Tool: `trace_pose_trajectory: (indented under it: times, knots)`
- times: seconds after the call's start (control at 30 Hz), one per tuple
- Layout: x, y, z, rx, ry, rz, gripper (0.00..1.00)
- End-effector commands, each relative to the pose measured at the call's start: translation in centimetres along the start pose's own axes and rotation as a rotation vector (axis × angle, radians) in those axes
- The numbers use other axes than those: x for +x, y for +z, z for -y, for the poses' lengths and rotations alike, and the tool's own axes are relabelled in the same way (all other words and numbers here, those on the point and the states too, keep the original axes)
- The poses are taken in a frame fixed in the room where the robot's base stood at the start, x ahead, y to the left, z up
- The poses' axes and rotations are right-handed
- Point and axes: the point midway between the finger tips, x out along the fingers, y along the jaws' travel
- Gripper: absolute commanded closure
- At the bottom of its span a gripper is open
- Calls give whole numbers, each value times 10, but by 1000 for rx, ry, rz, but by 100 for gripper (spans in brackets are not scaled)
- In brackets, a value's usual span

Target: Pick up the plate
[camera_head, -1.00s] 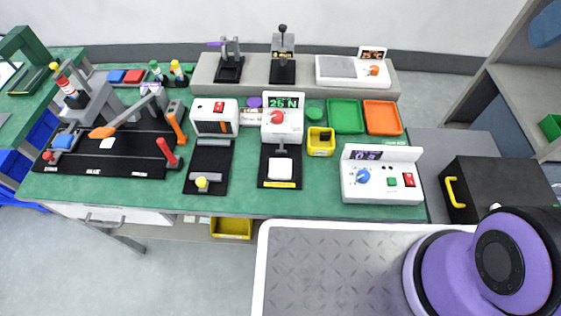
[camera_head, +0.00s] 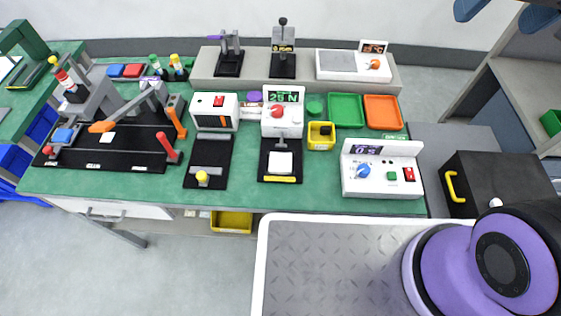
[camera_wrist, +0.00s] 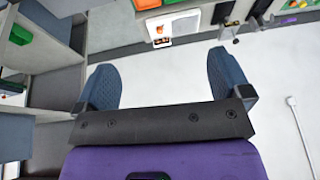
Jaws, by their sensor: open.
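I cannot tell for sure which thing is the plate. A flat grey plate surface (camera_head: 336,62) lies on the white heater-like unit (camera_head: 353,77) with an orange knob, on the raised back shelf. A small white square pad (camera_head: 281,163) lies on the black base under the 25 N unit. My gripper (camera_head: 503,14) is at the top right of the head view, partly cut off, well away from both. In the wrist view my gripper (camera_wrist: 163,82) is open, its two blue fingers wide apart with nothing between them. A white unit with an orange knob (camera_wrist: 158,30) shows beyond the fingers.
The green bench (camera_head: 320,203) is crowded. It holds a green tray (camera_head: 345,112), an orange tray (camera_head: 382,114), a yellow bin (camera_head: 320,136) and a white control box (camera_head: 382,176). A black box with a yellow handle (camera_head: 485,185) stands at right. The floor (camera_head: 170,270) at left is clear.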

Motion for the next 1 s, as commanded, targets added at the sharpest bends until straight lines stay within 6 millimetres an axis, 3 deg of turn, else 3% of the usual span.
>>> trace_pose_trajectory:
  times: [0.2,0.5,0.77,1.0]
  knots:
    - [53,-26,43,-1,-27,81,4]
    - [132,-36,109,5,-36,179,4]
    - [208,-18,170,5,-18,260,4]
    - [280,23,221,1,16,323,4]
